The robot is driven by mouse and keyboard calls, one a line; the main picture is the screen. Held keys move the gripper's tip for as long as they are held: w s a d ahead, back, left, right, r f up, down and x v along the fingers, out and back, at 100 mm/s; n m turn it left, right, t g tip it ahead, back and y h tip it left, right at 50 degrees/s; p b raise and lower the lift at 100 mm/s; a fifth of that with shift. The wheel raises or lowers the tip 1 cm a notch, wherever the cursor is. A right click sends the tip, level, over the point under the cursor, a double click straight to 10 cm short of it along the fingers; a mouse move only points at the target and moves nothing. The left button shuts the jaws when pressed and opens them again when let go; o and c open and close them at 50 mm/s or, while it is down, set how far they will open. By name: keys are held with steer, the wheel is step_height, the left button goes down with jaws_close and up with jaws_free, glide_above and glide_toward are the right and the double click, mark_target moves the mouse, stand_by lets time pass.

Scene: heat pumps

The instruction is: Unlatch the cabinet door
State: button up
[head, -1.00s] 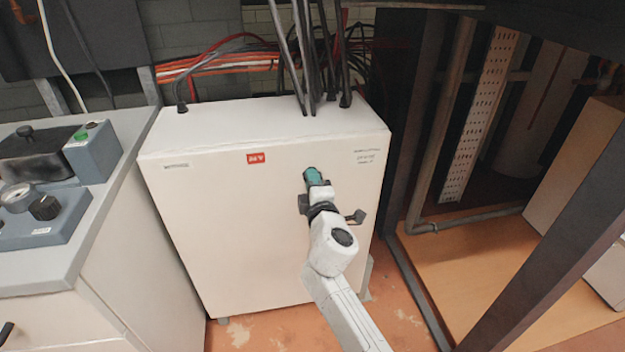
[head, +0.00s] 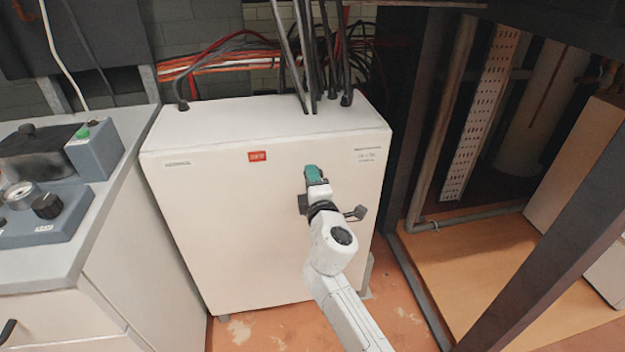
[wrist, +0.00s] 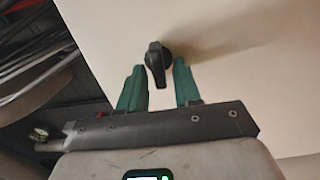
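The cabinet (head: 240,220) is a white box with a red label on its front door, and the door looks closed. The latch (wrist: 157,62) is a black knob on the door's pale face, seen in the wrist view. My gripper (wrist: 159,72) has two green fingers, which are apart, one on either side of the latch. A gap shows at the left finger; the right finger is very close to the latch, and I cannot tell if it touches. In the head view my gripper (head: 313,175) is at the upper right of the door, and the latch is hidden there.
A grey-topped bench (head: 110,190) with gauges and knobs stands close on the left. Dark pipes (head: 312,60) rise from the cabinet top, with cables behind. A dark frame post (head: 545,265) stands at the right. A bare strip of orange floor (head: 270,325) lies in front.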

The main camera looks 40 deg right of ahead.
steer(key=shift+o, duration=0.4)
steer(key=shift+s, duration=0.1)
steer(key=v, duration=1)
steer(key=shift+s+a, duration=0.2)
steer(key=shift+s, duration=0.05)
steer(key=s+d+f+m+g+y, duration=0.2)
steer(key=s+f+m+g, duration=0.5)
steer(key=s+f+m, duration=0.3)
steer(key=s+a+f+m+g+y, duration=0.1)
steer(key=s+a+f+g+y, duration=0.3)
steer(key=s+a, duration=0.3)
steer(key=s+a+f+m+g+y, duration=0.1)
steer(key=s+a+f+g+y, duration=0.35)
steer(key=s, duration=0.45)
step_height(320, 180, up, 17)
steer(key=a+t+p, duration=0.1)
steer(key=p, duration=1.6)
steer(key=shift+h, duration=0.35)
